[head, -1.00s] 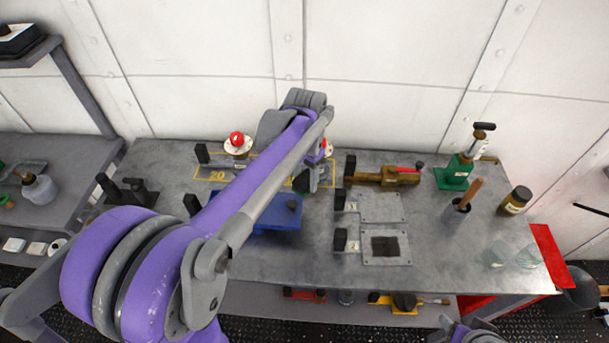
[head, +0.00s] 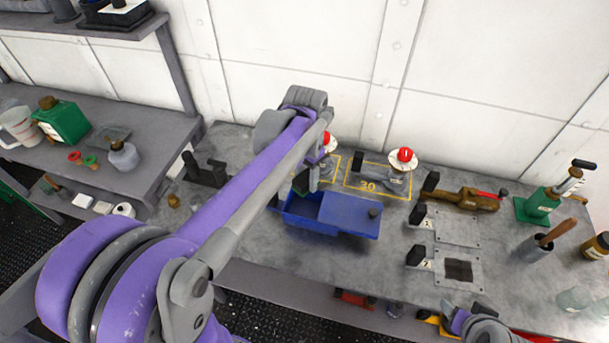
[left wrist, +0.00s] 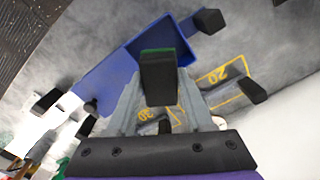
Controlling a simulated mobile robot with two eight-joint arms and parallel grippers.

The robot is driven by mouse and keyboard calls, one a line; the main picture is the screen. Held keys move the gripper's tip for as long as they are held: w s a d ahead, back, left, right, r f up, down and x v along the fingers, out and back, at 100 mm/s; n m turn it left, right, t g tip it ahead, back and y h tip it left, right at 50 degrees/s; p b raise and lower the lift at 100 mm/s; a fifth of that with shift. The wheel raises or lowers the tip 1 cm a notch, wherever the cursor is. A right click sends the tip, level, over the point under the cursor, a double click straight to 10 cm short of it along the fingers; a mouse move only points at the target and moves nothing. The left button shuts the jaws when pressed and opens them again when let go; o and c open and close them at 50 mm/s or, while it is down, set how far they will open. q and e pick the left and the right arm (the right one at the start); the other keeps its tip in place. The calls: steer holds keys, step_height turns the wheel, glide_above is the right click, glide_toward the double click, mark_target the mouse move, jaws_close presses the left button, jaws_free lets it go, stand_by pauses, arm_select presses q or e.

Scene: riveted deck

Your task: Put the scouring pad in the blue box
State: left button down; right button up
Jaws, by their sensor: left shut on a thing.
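The blue box (head: 345,214) stands on the metal bench, with an open part at its left and a flat blue cover with a dark knob at its right. My left gripper (head: 303,180) is shut on the scouring pad (left wrist: 158,78), a dark block with a green edge. In the left wrist view the pad hangs between the fingers, and the open part of the blue box (left wrist: 178,35) shows just beyond it. In the head view the gripper is at the back of the open part, and the arm partly hides it. I cannot tell its height above the rim.
Red-topped fixtures (head: 404,158) stand in yellow-marked zones behind the box. A brown tool (head: 464,198), plates with black clamps (head: 458,270) and a green jack (head: 540,205) are to the right. A black bracket (head: 205,172) stands left. A side shelf carries a green can (head: 62,120).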

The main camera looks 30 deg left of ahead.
arm_select(q)
steer(key=shift+d+f+b, duration=0.1)
steer(key=shift+f+b, duration=0.35)
steer(key=shift+f, duration=0.5)
steer(key=b, duration=0.2)
glide_above(306, 213)
steer(key=shift+f, duration=2.05)
arm_select(e)
steer(key=f, duration=0.1)
steer(key=s+f, duration=0.2)
steer(key=f, duration=0.1)
arm_select(q)
steer(key=shift+w, duration=0.1)
arm_select(e)
steer(key=shift+f, duration=0.1)
arm_select(q)
steer(key=shift+f+b, duration=0.45)
steer(key=shift+f, duration=0.45)
steer(key=shift+f+b, duration=1.55)
steer(key=shift+f, duration=0.95)
arm_select(e)
steer(key=shift+g, duration=0.4)
steer(key=f, duration=0.1)
steer(key=s+f, duration=0.1)
steer(key=f, duration=0.3)
steer(key=shift+s+f, duration=0.15)
steer(key=shift+s, duration=0.25)
